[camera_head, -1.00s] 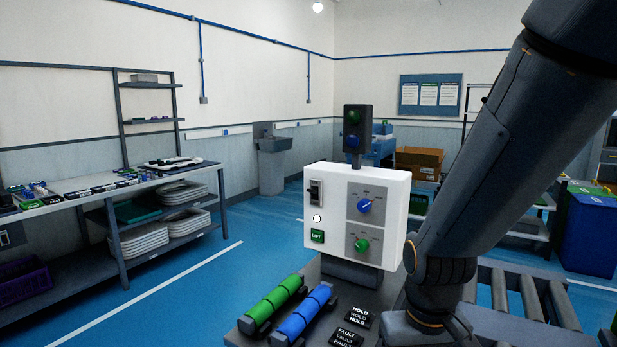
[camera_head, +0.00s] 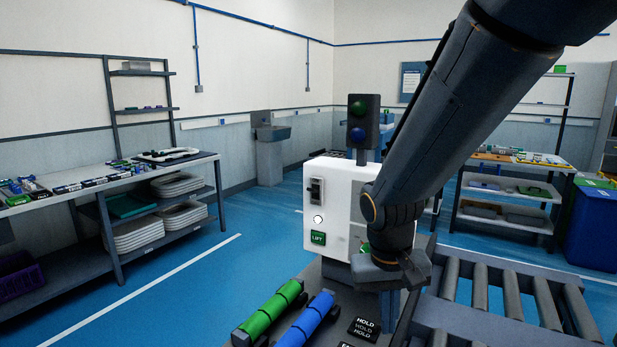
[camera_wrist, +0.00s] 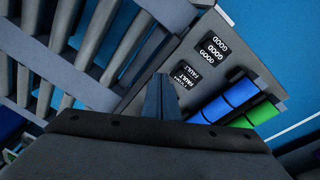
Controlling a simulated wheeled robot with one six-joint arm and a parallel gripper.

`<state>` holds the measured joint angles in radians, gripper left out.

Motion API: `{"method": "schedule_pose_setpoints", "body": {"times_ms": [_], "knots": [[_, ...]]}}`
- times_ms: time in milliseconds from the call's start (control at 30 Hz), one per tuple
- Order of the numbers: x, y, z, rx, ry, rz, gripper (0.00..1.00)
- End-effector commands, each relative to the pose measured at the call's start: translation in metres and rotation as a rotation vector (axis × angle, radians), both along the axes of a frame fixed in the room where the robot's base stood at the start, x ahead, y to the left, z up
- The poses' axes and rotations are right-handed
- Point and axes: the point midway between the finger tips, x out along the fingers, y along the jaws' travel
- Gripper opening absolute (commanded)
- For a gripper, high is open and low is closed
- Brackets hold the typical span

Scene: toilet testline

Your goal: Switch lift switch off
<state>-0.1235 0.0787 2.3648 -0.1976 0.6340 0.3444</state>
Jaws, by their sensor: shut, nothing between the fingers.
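The lift switch (camera_head: 315,191) is a dark rocker or lever on the upper left of the white control box (camera_head: 341,187). A round white light (camera_head: 318,219) and a green LIFT label (camera_head: 318,238) sit below it. I cannot tell the lever's position at this size. My arm covers the right part of the box's face, hiding most of the knobs. My gripper shows in the wrist view (camera_wrist: 163,98), shut and empty, above the bench. It is apart from the switch, which is not in the wrist view.
A green cylinder (camera_head: 270,311) and a blue cylinder (camera_head: 308,320) lie in front of the box. A roller conveyor (camera_head: 495,291) runs to the right. A signal light (camera_head: 362,122) stands behind the box.

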Motion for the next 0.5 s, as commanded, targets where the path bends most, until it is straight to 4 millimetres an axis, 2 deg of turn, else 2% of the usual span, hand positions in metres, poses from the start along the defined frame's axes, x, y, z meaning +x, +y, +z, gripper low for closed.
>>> {"method": "schedule_pose_setpoints", "body": {"times_ms": [33,100,167,300,400,500], "knots": [[0.027,0.013,0.019,-0.032,-0.035,-0.011,0.00],[0.061,0.028,0.044,-0.081,-0.091,-0.052,0.00],[0.090,0.042,0.068,-0.118,-0.151,-0.092,0.00],[0.151,0.085,0.128,-0.178,-0.326,-0.201,0.00],[0.185,0.116,0.172,-0.192,-0.461,-0.281,0.00],[0.209,0.145,0.210,-0.184,-0.581,-0.352,0.00]]}}
